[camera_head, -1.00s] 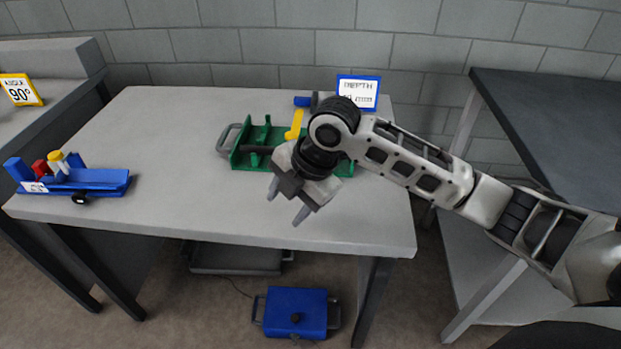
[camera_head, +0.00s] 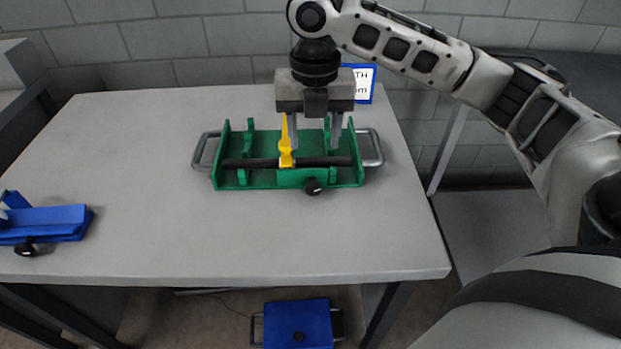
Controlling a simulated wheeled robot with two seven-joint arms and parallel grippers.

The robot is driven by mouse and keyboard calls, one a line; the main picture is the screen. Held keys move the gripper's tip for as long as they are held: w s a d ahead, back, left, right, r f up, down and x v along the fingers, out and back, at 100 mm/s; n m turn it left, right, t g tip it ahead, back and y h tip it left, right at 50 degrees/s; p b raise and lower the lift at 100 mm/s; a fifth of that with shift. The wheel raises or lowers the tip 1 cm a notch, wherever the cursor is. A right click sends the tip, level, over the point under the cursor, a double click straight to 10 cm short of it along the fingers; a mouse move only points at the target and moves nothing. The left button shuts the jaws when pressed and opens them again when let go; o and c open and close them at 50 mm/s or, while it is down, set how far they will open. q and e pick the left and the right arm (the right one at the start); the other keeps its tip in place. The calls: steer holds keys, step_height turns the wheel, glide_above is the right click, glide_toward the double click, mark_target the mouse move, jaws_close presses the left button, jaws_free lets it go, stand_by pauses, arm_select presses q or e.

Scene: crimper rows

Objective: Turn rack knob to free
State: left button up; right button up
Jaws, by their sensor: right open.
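A green rack (camera_head: 262,180) with grey side handles sits on the grey table. A dark bar (camera_head: 245,163) lies across it, with a yellow lever-like piece (camera_head: 286,150) standing on the bar. A black knob (camera_head: 313,187) sits at the rack's front edge, right of its middle. My right gripper (camera_head: 315,145) points down over the rack's right half. It is open, its two fingers apart, above and behind the knob; I cannot tell whether they touch anything. My left gripper is not in view.
A blue fixture (camera_head: 50,222) with a black knob (camera_head: 25,248) is at the table's left edge. A blue-framed sign (camera_head: 365,84) stands behind the rack, partly hidden by my right gripper. A blue box (camera_head: 297,325) is on the floor. The table between the fixtures is clear.

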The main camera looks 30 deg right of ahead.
mark_target(314, 183)
step_height(314, 183, down, 12)
steer(key=shift+r+b, duration=0.15)
steer(key=shift+b, duration=0.65)
steer(key=c, duration=1)
